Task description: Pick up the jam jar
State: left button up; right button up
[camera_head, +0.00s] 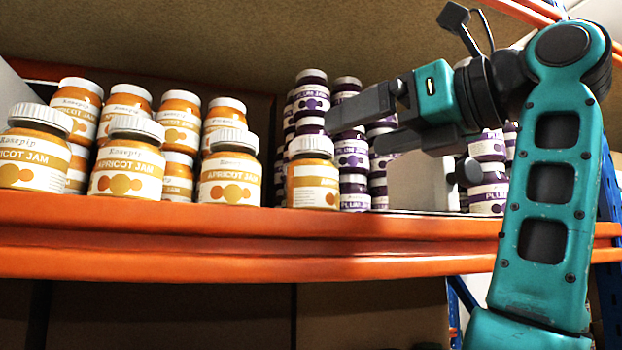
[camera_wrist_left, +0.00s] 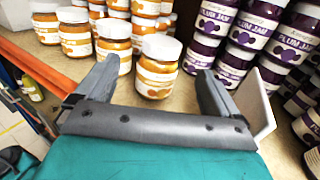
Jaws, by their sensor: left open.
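An apricot jam jar (camera_head: 313,184) with a white lid and orange contents stands upright at the right end of the front row on the shelf. In the left wrist view this jar (camera_wrist_left: 155,78) appears between and just beyond the fingertips. My left gripper (camera_head: 353,130) is open and empty, up and to the right of the jar in the head view. Its two fingers (camera_wrist_left: 154,72) are spread wide in the left wrist view, with no clear contact with the jar. My right gripper is not in view.
More apricot jars (camera_head: 230,178) stand to the left, some stacked. Stacked plum jam jars (camera_head: 352,155) stand behind and right. A pale panel (camera_wrist_left: 256,103) is close beside the right finger in the wrist view. The orange shelf beam (camera_head: 200,240) runs along the front.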

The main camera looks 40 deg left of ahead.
aim_at(328, 146)
pick_arm(q)
jog(key=a, duration=0.9)
jog(key=shift+w+f, duration=0.15)
jog(key=shift+f, duration=0.1)
jog(key=shift+d, duration=0.1)
jog(key=shift+c, duration=0.3)
jog(key=shift+r, duration=0.1)
grip_shut()
jog(key=shift+r, duration=0.1)
jog(key=shift+r, duration=4.9)
